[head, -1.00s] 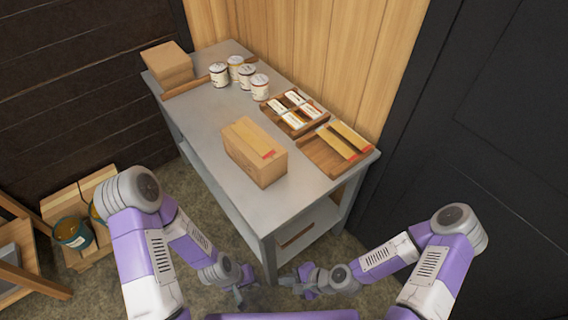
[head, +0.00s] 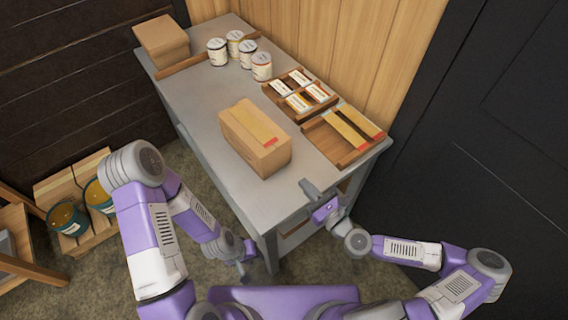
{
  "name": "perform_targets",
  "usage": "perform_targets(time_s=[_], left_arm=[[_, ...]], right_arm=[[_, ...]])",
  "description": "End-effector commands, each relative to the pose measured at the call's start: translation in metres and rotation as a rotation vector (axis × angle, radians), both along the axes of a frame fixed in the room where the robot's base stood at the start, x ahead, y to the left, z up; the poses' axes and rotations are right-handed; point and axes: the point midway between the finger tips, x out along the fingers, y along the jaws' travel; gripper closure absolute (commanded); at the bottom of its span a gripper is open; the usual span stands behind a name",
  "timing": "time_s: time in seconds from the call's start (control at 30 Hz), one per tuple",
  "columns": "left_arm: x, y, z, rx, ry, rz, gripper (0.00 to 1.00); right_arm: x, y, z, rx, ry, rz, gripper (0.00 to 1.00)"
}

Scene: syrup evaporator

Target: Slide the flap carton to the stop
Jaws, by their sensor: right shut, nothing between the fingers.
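The stop looks like a low wooden strip (head: 190,62) across the table's far left part, well apart from the carton. My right gripper (head: 308,188) is shut and empty at the table's near right edge, a short gap right of the carton. My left gripper (head: 243,268) hangs low in front of the table, away from the carton; its fingers are too small to read.
A stacked carton (head: 163,40) stands beyond the strip. Several cans (head: 261,67) stand along the back. A tray of labelled packets (head: 300,92) and a wooden tray with strips (head: 335,140) line the back right. Table surface between carton and strip is clear.

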Motion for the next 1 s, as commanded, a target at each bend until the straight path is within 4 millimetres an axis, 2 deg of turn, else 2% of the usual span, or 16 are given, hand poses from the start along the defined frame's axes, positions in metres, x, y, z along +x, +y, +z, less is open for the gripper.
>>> perform_targets(time_s=[0.03,0.3,0.43,0.7,1.0], left_arm=[[0.000,0.000,-0.012,0.000,0.000,0.000,0.70],[0.000,0.000,-0.044,0.000,0.000,0.000,0.70],[0.000,0.000,-0.040,0.000,0.000,0.000,0.70],[0.000,0.000,-0.045,0.000,0.000,0.000,0.70],[0.000,0.000,-0.048,0.000,0.000,0.000,0.70]], right_arm=[[0.003,0.002,-0.006,-0.004,-0.002,0.003,1.00],[0.017,0.014,-0.005,-0.005,-0.004,0.004,1.00],[0.036,0.028,-0.001,-0.003,-0.001,0.004,1.00],[0.072,0.054,-0.001,-0.003,-0.001,0.001,1.00],[0.090,0.065,-0.001,-0.002,0.001,0.000,1.00]])
